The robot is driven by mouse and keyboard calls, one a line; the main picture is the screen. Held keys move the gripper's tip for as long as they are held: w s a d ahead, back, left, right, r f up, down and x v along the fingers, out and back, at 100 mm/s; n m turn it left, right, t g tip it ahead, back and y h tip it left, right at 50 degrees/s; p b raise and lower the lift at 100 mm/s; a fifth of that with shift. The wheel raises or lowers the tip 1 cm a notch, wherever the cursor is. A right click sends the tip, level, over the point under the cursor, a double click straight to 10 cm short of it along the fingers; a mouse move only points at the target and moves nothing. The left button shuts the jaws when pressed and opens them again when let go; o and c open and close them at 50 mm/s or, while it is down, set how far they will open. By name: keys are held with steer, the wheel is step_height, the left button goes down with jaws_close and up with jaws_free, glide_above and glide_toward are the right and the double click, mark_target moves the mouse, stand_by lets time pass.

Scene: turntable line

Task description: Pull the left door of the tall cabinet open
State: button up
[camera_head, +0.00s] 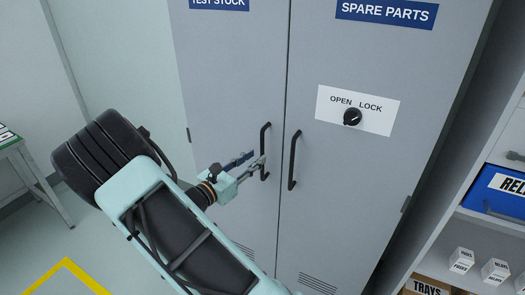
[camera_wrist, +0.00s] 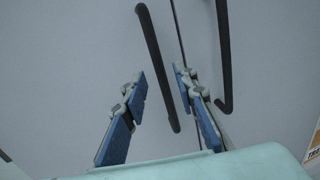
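The tall grey cabinet stands ahead with its left door (camera_head: 225,90) and right door (camera_head: 385,60) both shut, a thin seam between them. The left door's black upright bar handle (camera_head: 265,140) is beside the seam. My gripper (camera_head: 256,160) is at the lower half of this handle. In the wrist view my gripper (camera_wrist: 160,77) is open, its blue-padded fingers spread on either side of the left handle (camera_wrist: 154,50). No finger clearly touches the bar; how deep it sits between them is hard to tell.
The right door's handle (camera_head: 293,160) stands close to the right of the left one. A black knob (camera_head: 352,117) sits on an OPEN/LOCK plate. A shelf with a blue bin (camera_head: 495,192) is at right, a small table (camera_head: 35,175) at left.

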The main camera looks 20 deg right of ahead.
steer(key=x, duration=0.4)
steer(key=shift+w+d, duration=0.2)
steer(key=shift+d, duration=0.15)
jaws_close()
